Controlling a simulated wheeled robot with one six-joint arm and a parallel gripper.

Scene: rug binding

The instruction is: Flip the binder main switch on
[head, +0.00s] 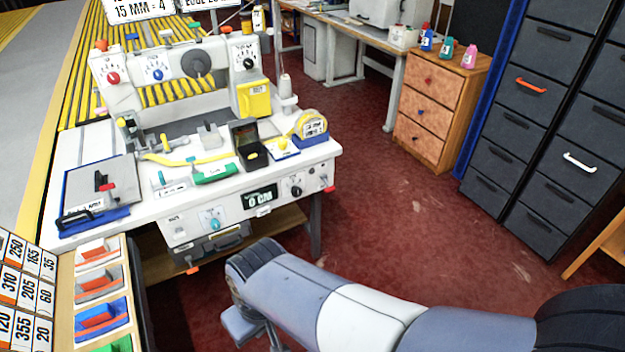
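The binder (150,195) is a white sewing-type machine on a white bench at the left. Its front panel carries a small labelled fitting (178,229) at the left, a teal knob (212,223), a lit display (260,198) reading 0 CM and a black knob (295,188). A small red part (329,188) sits at the right corner. I cannot tell which of these is the main switch, nor its position. My gripper (252,332) hangs low in front of the bench, apart from the panel. Its fingers are partly cut off by the frame edge, and no held object shows.
A rack of coloured blocks (99,285) and a number board (25,290) stand at the lower left. Grey drawer cabinets (530,120) and a wooden chest (436,110) stand at the right. Red floor (400,220) lies clear between them and the bench.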

